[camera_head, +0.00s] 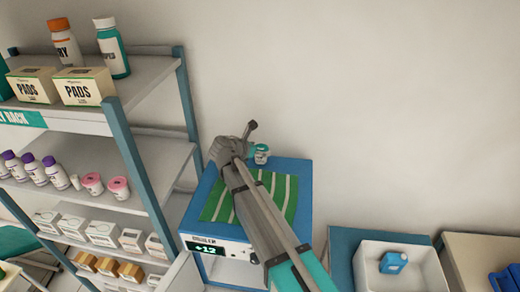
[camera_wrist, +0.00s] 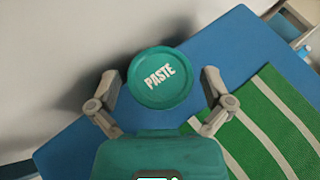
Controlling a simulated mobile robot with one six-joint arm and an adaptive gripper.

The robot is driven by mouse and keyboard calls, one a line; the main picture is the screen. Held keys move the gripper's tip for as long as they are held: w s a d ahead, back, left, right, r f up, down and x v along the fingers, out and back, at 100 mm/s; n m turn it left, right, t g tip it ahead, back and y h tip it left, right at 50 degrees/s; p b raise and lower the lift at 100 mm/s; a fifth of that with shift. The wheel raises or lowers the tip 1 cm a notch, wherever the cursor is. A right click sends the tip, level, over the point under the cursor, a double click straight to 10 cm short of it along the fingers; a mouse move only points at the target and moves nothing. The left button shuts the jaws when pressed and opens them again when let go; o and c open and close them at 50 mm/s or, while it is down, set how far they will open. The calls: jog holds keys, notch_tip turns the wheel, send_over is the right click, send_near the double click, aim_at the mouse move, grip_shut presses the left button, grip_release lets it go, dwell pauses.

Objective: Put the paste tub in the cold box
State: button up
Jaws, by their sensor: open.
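The paste tub (camera_head: 261,154) is a small white tub with a teal lid. It stands on the blue top of the cold box (camera_head: 295,172), near the back edge. In the wrist view the tub's round lid (camera_wrist: 160,78), marked PASTE, sits between the two fingers. My gripper (camera_wrist: 160,92) is open, one finger on each side of the lid, with gaps visible. In the head view my gripper (camera_head: 250,142) is at the tub, partly in front of it. The cold box has a front display (camera_head: 207,247) reading about +12 and an opening below it, partly hidden by my arm.
A green striped mat (camera_head: 216,204) lies on the box top beside the tub. A wall is close behind. A shelf rack (camera_head: 143,165) with bottles, tubs and cartons stands left. A white bin (camera_head: 375,277) holding a blue item (camera_head: 393,263) is at the right.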

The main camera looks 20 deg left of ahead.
jog(key=shift+r, duration=0.15)
jog(key=shift+s+a+r, duration=0.1)
jog(key=shift+s+r, duration=0.05)
jog(key=p+v, duration=0.6)
jog(key=v, duration=0.5)
jog(key=shift+s, duration=0.25)
jog(key=shift+a, duration=0.1)
